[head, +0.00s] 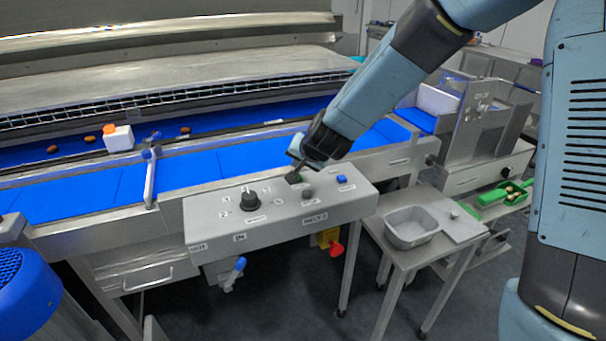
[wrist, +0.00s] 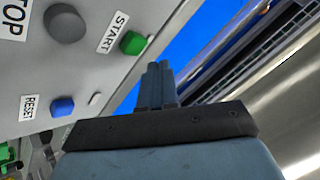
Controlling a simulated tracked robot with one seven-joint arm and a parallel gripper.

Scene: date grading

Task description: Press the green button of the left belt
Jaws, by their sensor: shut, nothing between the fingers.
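The green button (head: 293,178) sits near the back edge of the grey control panel (head: 222,212) in front of the blue belt (head: 185,170). In the wrist view the green button (wrist: 132,42) is labelled START. My gripper (head: 296,170) is shut and empty, pointing down at the panel's back edge. In the head view its tips overlap the green button's surroundings. In the wrist view my gripper (wrist: 158,70) shows its fingertips just below and right of the button, with a small gap in the picture. I cannot tell whether they touch the panel.
The panel also bears a grey STOP button (wrist: 66,23), a blue RESET button (wrist: 62,107) and a black rotary knob (head: 250,197). A blue-tipped lever post (head: 150,175) stands over the belt. A grey bin (head: 411,226) is on a side table at right.

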